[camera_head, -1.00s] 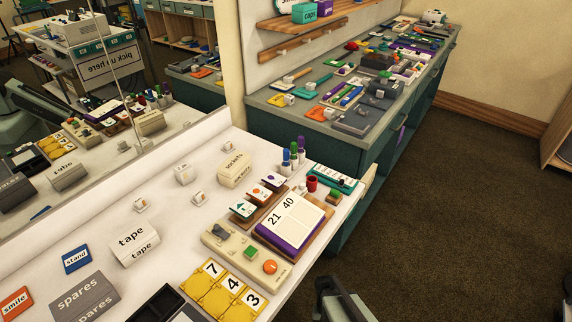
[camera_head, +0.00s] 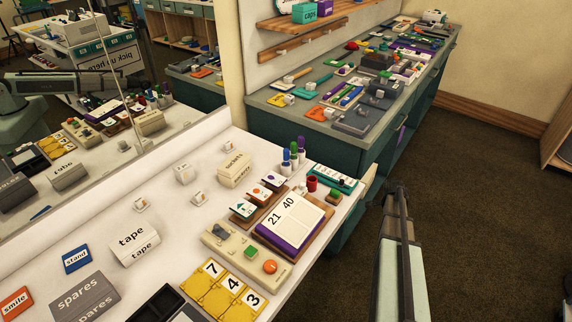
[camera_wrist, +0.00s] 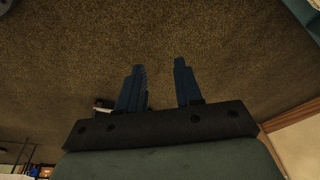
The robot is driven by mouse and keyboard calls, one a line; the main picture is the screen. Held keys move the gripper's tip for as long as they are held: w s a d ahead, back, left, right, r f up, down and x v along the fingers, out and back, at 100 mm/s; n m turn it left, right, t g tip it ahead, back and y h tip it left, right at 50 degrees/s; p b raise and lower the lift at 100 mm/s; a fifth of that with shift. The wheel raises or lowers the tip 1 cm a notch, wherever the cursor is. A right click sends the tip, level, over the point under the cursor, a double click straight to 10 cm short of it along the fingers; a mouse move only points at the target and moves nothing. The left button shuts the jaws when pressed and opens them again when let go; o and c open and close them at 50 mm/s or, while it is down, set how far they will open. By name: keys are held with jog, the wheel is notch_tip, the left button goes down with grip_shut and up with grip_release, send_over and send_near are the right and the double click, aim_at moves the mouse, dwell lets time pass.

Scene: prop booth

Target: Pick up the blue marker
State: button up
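Several capped markers stand upright together near the far right corner of the white table in the head view. The nearest one looks like the blue marker (camera_head: 286,157). Beside it stand a green-looking marker (camera_head: 294,150) and a purple-blue one (camera_head: 302,146). The caps are small, so their colours are hard to tell apart. My gripper (camera_wrist: 159,66) shows in the wrist view with its two dark blue fingers apart and nothing between them, over the brown carpet. It is away from the markers, and they do not show in the wrist view.
Close to the markers are a red cup (camera_head: 312,184), a teal tray (camera_head: 332,178), a beige sockets box (camera_head: 235,169) and a purple-edged calendar board (camera_head: 291,221). A mirror along the left reflects the table. A cluttered green counter (camera_head: 293,117) stands behind. The carpet at right is clear.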

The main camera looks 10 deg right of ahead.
jog(key=w+a+r+m+t, duration=0.1)
jog(key=w+r, duration=0.2)
jog(key=r, duration=0.4)
jog(key=w+a+r+m, duration=0.2)
jog(key=w+r, duration=0.1)
jog(key=r, duration=0.5)
notch_tip(320, 180, up, 26)
jog(key=g+y, duration=0.1)
jog(key=y, duration=0.2)
send_over(286, 150)
jog(key=shift+m, duration=0.3)
jog(key=f, duration=0.6)
jog(key=shift+a+f, duration=0.2)
jog(key=shift+f, duration=0.2)
jog(key=shift+w+d+f, duration=0.1)
jog(key=shift+d+f, duration=0.05)
jog(key=shift+f, duration=1.45)
jog(key=shift+d+f, duration=0.1)
jog(key=shift+f, duration=1.45)
jog(key=shift+c, duration=0.4)
grip_shut()
